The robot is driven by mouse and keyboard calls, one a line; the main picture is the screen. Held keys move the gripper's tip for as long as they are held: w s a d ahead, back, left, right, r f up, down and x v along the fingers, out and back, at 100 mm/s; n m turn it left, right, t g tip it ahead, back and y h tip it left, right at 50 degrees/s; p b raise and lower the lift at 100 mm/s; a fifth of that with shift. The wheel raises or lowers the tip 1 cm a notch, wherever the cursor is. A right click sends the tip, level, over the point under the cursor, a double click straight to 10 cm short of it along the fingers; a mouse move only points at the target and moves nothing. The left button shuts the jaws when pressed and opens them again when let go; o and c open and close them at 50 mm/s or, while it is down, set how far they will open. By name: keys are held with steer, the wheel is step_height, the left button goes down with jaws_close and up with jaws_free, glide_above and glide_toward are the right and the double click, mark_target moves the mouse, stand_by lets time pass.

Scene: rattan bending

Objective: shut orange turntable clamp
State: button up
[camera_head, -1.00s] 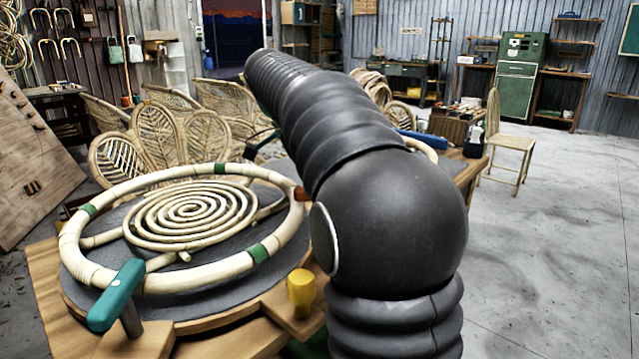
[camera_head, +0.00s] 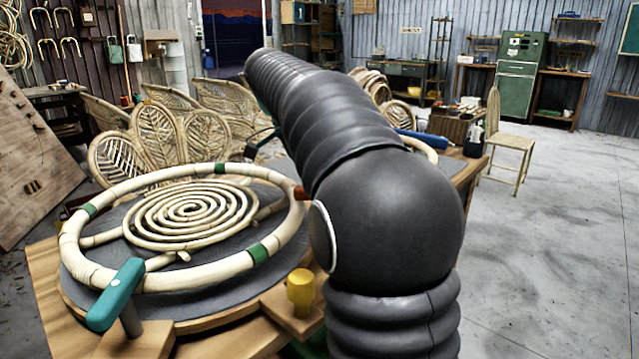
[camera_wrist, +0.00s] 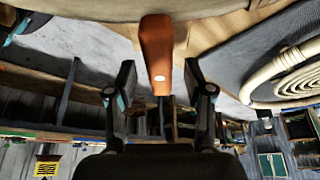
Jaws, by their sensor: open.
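The orange turntable clamp (camera_wrist: 157,50) shows in the wrist view as an orange lever with a pale round spot near its end. It reaches down between the two fingers of my open gripper (camera_wrist: 160,82), with a gap on each side. In the head view only a small orange-brown bit of the clamp (camera_head: 300,193) shows at the right of the rattan ring; my arm hides the rest. My gripper is hidden behind my arm in the head view. The turntable (camera_head: 120,304) carries the rattan ring (camera_head: 199,283) and a flat rattan spiral (camera_head: 160,242).
A teal clamp lever (camera_head: 117,293) stands at the turntable's front left, and a yellow knob (camera_head: 301,292) at its front right. Rattan chair backs (camera_head: 207,140) stand behind. A rattan chair (camera_head: 507,150) stands at the right on open floor.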

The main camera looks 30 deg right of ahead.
steer(key=shift+v, duration=3.75)
